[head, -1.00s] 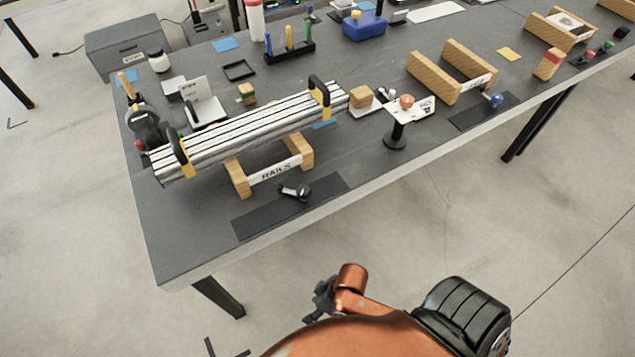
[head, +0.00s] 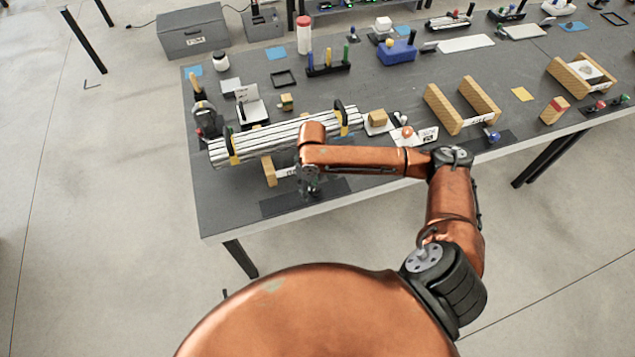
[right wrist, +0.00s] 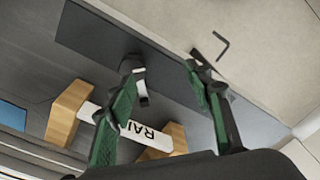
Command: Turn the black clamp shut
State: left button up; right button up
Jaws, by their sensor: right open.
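A small black lever piece with a pale part, which looks like the black clamp (right wrist: 142,92), lies on the dark mat (head: 272,208) at the table's front edge. In the right wrist view it shows beside the left finger, partly hidden by it. In the head view my arm covers it. My right gripper (head: 309,188) is over the mat, pointing down; in the right wrist view its green-padded fingers (right wrist: 165,72) are spread, with nothing seen held. I cannot tell whether a finger touches the clamp. My left gripper is not in view.
A wooden cradle (head: 437,108) stands to the right. The table's front left corner is bare.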

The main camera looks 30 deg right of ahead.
aim_at(316, 187)
jog(key=shift+m+h, duration=0.3)
jog(key=d+r, duration=0.1)
jog(key=w+d+r, duration=0.1)
jog(key=d+r, duration=0.1)
jog(key=shift+w+r, duration=0.1)
jog(key=shift+w, duration=0.15)
jog(key=shift+d+r, duration=0.1)
jog(key=shift+d, duration=0.15)
notch_tip(316, 187, down, 8)
jog(key=shift+r, duration=0.2)
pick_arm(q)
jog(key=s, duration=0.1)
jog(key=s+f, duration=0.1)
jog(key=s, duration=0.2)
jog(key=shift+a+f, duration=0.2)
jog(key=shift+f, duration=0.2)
pick_arm(e)
grip_shut()
